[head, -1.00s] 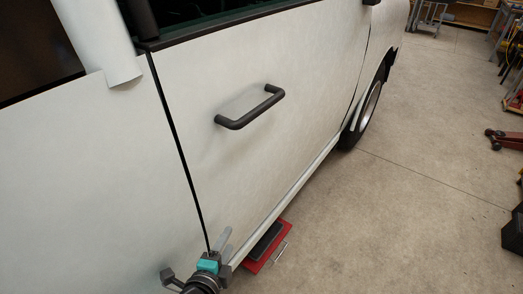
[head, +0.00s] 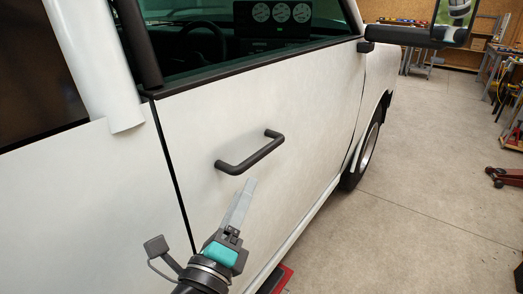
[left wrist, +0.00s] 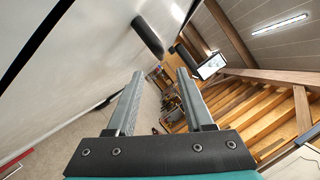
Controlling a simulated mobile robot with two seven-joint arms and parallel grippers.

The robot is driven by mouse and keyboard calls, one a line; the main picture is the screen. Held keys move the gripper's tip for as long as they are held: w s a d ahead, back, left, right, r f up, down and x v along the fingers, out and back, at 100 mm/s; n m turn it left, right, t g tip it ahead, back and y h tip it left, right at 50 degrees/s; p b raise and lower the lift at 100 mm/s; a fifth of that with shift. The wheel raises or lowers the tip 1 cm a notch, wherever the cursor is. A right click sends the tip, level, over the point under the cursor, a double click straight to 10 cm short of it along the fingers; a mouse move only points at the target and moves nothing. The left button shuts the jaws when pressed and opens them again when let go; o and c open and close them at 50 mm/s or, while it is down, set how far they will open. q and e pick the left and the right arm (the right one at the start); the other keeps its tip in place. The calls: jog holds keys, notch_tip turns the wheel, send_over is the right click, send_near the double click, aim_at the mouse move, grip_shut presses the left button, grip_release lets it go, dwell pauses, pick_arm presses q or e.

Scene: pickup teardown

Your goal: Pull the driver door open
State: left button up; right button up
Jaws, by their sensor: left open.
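The white driver door (head: 290,190) looks shut, its panel level with the body along a dark seam. Its black bar handle (head: 252,158) stands out from the panel, and what looks like the same handle shows in the left wrist view (left wrist: 148,36), beyond the fingers. My left gripper (head: 244,188) is just below the handle in the head view, pointing up towards it. In the left wrist view its two grey fingers (left wrist: 158,75) are apart with nothing between them. The gripper looks clear of the handle. My right gripper is not in view.
The side mirror (head: 453,18) juts out at the upper right. A red object (head: 284,278) lies low beside the truck. A red jack (head: 506,177) sits on the floor at right. The concrete floor (head: 420,190) beside the door is open.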

aim_at(262, 149)
pick_arm(q)
jog(key=x, duration=1.1)
jog(key=shift+w+d+p, duration=0.15)
jog(key=shift+w+p, duration=0.15)
jog(key=shift+w, duration=0.05)
grip_shut()
dwell(1.0)
